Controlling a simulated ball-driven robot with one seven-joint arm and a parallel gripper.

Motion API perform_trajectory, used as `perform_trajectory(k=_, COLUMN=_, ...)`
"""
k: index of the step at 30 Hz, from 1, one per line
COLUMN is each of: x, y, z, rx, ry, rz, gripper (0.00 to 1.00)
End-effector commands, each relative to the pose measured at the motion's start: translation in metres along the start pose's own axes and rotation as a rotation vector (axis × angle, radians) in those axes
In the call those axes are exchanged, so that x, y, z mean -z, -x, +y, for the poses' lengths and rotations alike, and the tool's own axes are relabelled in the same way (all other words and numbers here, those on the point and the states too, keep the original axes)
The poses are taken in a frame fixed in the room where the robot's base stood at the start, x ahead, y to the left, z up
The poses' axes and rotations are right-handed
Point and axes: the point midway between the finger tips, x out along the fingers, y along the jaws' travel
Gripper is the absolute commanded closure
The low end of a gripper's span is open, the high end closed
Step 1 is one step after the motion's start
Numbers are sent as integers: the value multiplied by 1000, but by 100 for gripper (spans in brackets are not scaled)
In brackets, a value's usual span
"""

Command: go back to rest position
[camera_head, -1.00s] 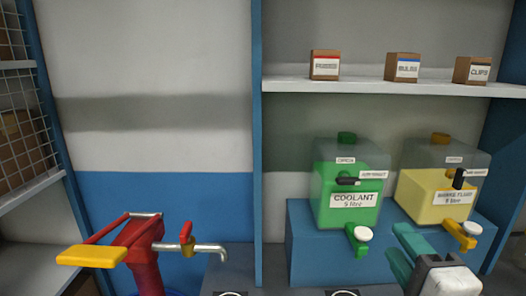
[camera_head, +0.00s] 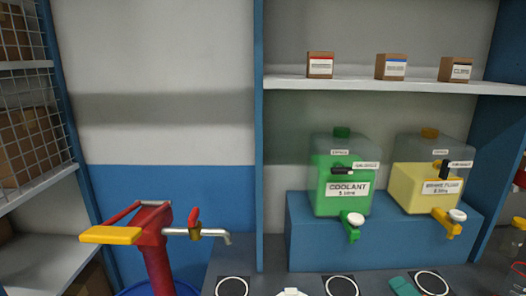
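Only a small teal piece of my gripper (camera_head: 403,287) shows at the bottom edge, right of centre, in the head view. It is low in front of the bench, below the dispensers. The rest of the gripper and my arm are out of the picture. Whether the fingers are apart or together cannot be seen, and nothing held is visible.
A green coolant dispenser (camera_head: 340,172) and a yellow brake fluid dispenser (camera_head: 426,187) stand on a blue step (camera_head: 375,245). A red pump with a yellow handle (camera_head: 110,235) is at left. Small boxes (camera_head: 391,67) sit on a shelf.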

Motion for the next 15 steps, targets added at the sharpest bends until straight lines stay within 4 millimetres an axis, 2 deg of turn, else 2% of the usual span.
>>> perform_trajectory(k=1, x=-1, y=-1, z=19, rx=-54, ry=57, rz=-12, gripper=60)
perform_trajectory(k=5, x=-9, y=2, z=72, rx=-197, ry=229, rz=-72, gripper=60)
perform_trajectory(k=8, x=-17, y=11, z=128, rx=-340, ry=399, rz=-161, gripper=60)
perform_trajectory(k=12, x=-35, y=44, z=218, rx=-546, ry=659, rz=-382, gripper=60)
perform_trajectory(k=15, x=-50, y=76, z=271, rx=-647, ry=808, rz=-572, gripper=60)
